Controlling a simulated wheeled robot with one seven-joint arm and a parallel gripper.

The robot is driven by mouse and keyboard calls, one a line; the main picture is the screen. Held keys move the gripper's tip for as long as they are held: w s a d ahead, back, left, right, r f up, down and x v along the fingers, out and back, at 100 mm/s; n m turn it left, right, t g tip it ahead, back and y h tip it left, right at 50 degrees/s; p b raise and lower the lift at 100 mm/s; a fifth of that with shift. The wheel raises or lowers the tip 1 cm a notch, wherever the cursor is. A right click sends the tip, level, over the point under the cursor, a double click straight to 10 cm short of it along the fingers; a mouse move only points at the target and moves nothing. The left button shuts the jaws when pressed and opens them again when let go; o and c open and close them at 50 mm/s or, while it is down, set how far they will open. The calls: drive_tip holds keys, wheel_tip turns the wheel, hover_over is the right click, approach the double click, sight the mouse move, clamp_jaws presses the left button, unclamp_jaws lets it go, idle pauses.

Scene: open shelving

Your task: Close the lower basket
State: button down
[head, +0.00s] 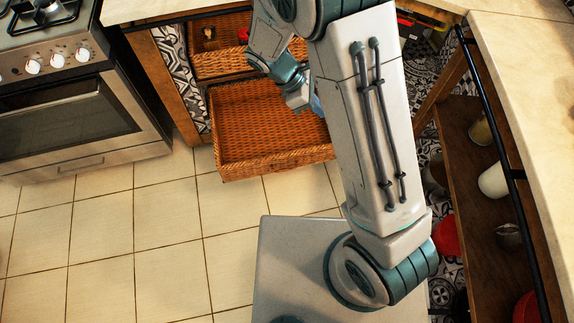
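The lower basket (262,126) is an orange-brown wicker drawer, pulled out from the shelving below the counter. It looks empty where its inside shows. My arm crosses in front of its right part. My gripper (316,104) is over the right side of the basket, mostly hidden behind my arm's links. I cannot tell whether its fingers are open, or whether they touch the basket. The upper basket (222,62) sits above and behind the lower one, with a few small items inside.
A stove with an oven (70,110) stands at the left. Open shelves (470,150) with jars and red items are at the right, under a pale counter (520,70) with a black rail. The tiled floor (130,240) is clear at the lower left.

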drive_tip(key=a+f+n+t+h+b, duration=0.2)
drive_tip(key=a+f+n+t+b, duration=0.35)
drive_tip(key=f, duration=0.75)
drive_tip(key=a+f+n+t+h+b, duration=0.1)
drive_tip(key=a+f+n+t+b, duration=0.15)
drive_tip(key=f+n, duration=0.8)
drive_tip(key=a+f+n+t+h+b, duration=0.2)
drive_tip(key=a+f+n+t+b, duration=0.15)
drive_tip(key=f, duration=1.25)
drive_tip(key=n+t+y+b, duration=0.45)
drive_tip(key=n+b, duration=0.25)
drive_tip(key=n, duration=0.4)
approach(292, 156)
drive_tip(key=d+x, duration=0.1)
drive_tip(key=x, duration=0.4)
drive_tip(key=shift+w+a+t+h, duration=0.3)
drive_tip(key=shift+w+a+h, duration=0.05)
drive_tip(key=shift+a+h, duration=0.1)
drive_tip(key=shift+r, duration=0.1)
drive_tip(key=shift+w, duration=0.1)
